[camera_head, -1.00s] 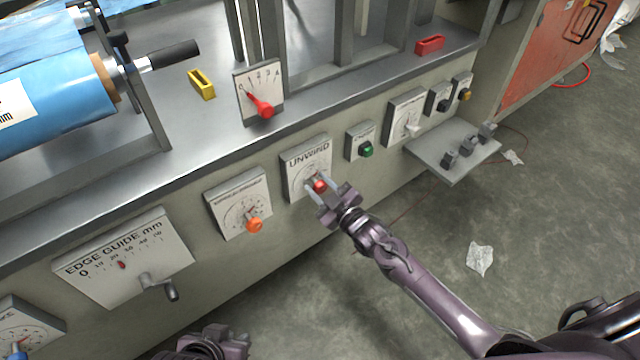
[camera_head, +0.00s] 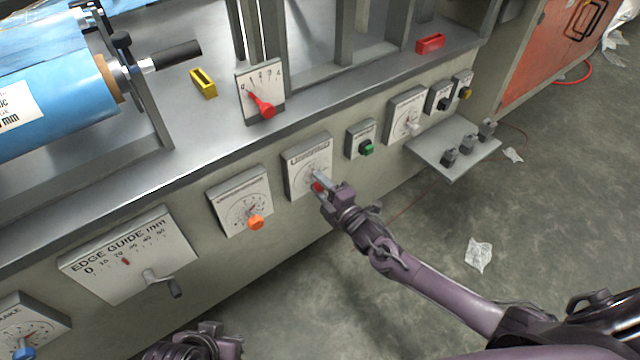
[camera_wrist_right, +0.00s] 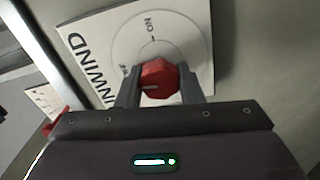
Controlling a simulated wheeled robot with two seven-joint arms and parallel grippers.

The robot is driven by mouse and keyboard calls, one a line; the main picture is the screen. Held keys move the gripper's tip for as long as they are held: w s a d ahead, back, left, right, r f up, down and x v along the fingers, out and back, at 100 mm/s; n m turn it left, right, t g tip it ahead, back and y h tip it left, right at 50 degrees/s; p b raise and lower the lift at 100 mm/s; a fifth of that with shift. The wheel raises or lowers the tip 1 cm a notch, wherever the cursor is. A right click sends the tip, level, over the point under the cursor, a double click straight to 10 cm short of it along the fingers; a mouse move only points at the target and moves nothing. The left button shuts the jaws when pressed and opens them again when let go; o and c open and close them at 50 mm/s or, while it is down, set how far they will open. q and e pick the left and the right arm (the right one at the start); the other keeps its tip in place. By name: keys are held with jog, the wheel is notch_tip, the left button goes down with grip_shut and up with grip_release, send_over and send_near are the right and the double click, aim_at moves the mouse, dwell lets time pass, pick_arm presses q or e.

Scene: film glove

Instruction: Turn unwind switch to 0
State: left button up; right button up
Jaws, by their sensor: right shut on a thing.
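The unwind panel (camera_head: 306,157) is a white plate on the machine's front face, with a red switch knob (camera_head: 317,187) low on it. My right gripper (camera_head: 323,184) is at the panel, shut on the red knob. In the right wrist view, the knob (camera_wrist_right: 158,76) sits between the two fingers (camera_wrist_right: 158,88), and the white UNWIND plate (camera_wrist_right: 98,48) with its round dial lies behind it. Part of the dial marking is hidden by the knob and fingers. My left gripper (camera_head: 215,340) is at the bottom edge, with its fingers not clearly visible.
An orange-knob dial panel (camera_head: 240,200) is left of the unwind panel, and a green-knob panel (camera_head: 362,139) is right of it. The edge guide plate with a crank (camera_head: 130,255) is lower left. A small shelf (camera_head: 455,150) juts out at right.

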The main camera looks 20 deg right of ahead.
aim_at(322, 189)
jog(key=shift+f+n, duration=0.1)
jog(key=shift+n, duration=0.7)
pick_arm(q)
jog(key=shift+s, duration=0.2)
pick_arm(e)
jog(key=o, duration=1)
jog(key=shift+c, duration=0.2)
jog(key=p+v, duration=0.1)
jog(key=v, duration=0.5)
jog(key=shift+s+d+p, duration=0.1)
jog(key=shift+s+p, duration=0.3)
pick_arm(q)
jog(key=shift+s+a+r+g+y, duration=0.15)
jog(key=shift+a+g+y, duration=0.15)
jog(key=shift+a, duration=0.3)
jog(key=shift+s+a+r+g+y, duration=0.1)
jog(key=shift+s+a+g+y, duration=0.15)
jog(key=shift+a, duration=0.35)
pick_arm(e)
jog(key=shift+s+d, duration=0.2)
jog(key=shift+s, duration=0.35)
pick_arm(q)
jog(key=shift+w+d, duration=0.15)
jog(key=shift+w, duration=0.05)
